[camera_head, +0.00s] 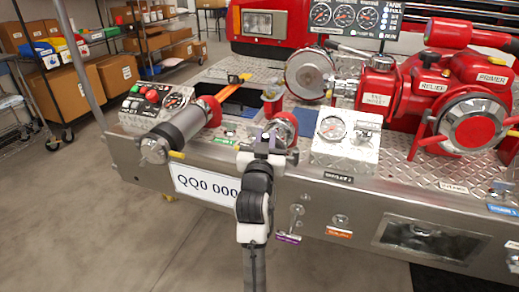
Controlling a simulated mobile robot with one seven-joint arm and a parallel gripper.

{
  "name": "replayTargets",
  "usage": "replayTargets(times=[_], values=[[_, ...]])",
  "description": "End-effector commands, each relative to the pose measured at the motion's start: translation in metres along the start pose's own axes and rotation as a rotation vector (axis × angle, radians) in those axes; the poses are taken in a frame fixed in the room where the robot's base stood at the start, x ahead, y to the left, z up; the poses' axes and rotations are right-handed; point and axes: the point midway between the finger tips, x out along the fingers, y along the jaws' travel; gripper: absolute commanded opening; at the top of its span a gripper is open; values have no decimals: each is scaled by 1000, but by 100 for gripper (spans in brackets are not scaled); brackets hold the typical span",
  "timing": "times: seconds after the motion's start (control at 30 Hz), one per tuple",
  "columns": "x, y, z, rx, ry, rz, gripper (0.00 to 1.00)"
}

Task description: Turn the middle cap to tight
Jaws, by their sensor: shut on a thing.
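A small red and silver cap (284,124) sits at the middle of the bumper's front edge, between the left control panel and the gauge panel. I take it as the middle cap. My gripper (270,142) reaches up from the bottom of the view to the front of this cap, touching its lower left part. The gripper is shut on the cap, but the fingers hide part of it and the exact grip is hard to see. The cap's turn angle cannot be read.
A grey cylinder nozzle (182,130) lies left of my gripper. A silver gauge panel (345,141) stands close on the right. A large chrome cap (309,73) is behind, and a red pump (459,88) fills the right. The floor in front is clear.

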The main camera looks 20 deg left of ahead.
Motion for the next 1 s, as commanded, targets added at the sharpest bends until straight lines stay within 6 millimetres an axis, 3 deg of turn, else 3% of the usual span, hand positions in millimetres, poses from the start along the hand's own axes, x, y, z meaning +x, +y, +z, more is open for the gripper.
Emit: replayTargets(times=[0.6, 1.0], values=[[-10, 34, 14, 532, 110, 105, 0], [-12, 44, 18, 713, 145, 140, 0]])
